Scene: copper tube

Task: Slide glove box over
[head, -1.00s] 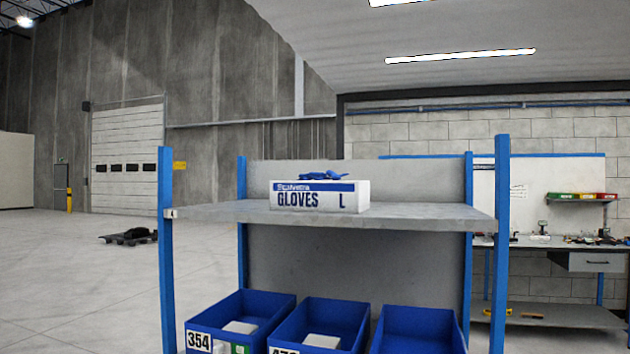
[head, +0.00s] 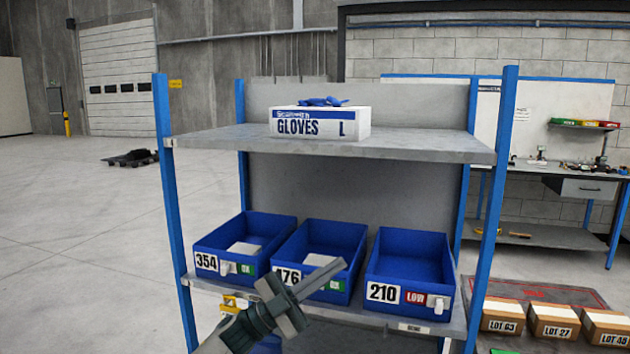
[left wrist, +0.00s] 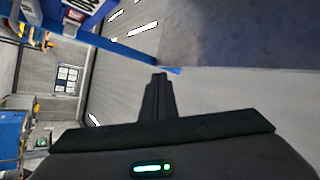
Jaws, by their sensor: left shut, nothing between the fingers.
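The white and blue glove box (head: 319,124), marked GLOVES L, sits upright on the grey upper shelf (head: 430,146), near its middle. Blue gloves (head: 323,102) stick out of its top. My left gripper (head: 338,268) is shut and empty. In the head view it is low, in front of the blue bins and well below the box, apart from it. In the left wrist view its closed fingers (left wrist: 158,82) point up the picture. My right gripper is not in view.
Blue bins marked 354 (head: 207,262), 476 and 210 (head: 383,292) stand on the lower shelf. Blue posts (head: 173,200) frame the rack. Cartons (head: 553,322) lie on the floor at right. The upper shelf is bare on both sides of the box.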

